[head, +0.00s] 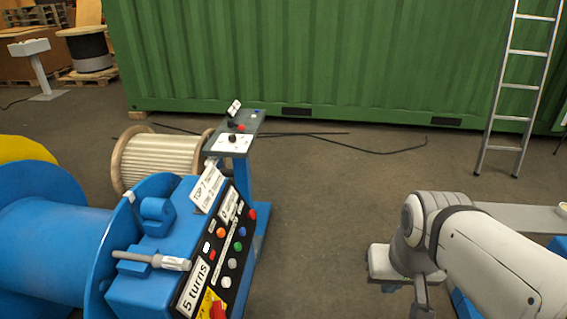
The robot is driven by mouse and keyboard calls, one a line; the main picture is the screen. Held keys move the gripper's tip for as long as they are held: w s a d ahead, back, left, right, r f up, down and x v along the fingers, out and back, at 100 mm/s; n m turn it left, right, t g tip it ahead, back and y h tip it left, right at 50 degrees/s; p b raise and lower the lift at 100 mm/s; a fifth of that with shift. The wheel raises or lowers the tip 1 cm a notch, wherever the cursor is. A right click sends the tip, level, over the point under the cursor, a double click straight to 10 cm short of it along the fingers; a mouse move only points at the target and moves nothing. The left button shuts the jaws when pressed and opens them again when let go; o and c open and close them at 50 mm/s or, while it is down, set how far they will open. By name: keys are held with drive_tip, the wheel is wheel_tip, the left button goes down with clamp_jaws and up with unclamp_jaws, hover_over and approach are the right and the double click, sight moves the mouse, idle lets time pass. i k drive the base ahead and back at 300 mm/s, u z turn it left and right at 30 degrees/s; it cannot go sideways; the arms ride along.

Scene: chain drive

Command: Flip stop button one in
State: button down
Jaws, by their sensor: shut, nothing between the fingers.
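A blue machine carries a sloping black control panel (232,262) with several coloured buttons. A big red button (218,310) on a yellow plate sits at its lower end, cut by the frame edge. A smaller red button (252,214) is at its upper right corner. A grey stand top (250,118) behind it bears another red button (240,128) and dark knobs. I cannot tell which one is stop button one; the small labels are unreadable. My gripper (422,298) points down at the lower right, well apart from both panels, shut and empty; its tips are hardly visible.
A large blue drum (50,245) stands at the left, and a pale cable reel (160,160) behind the machine. A green container (320,55) and a ladder (518,90) stand at the back. Black cables (340,143) lie on the floor. The floor between machine and arm is clear.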

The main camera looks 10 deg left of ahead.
sight(253, 214)
drive_tip(key=i, duration=1)
drive_tip(key=u, duration=0.1)
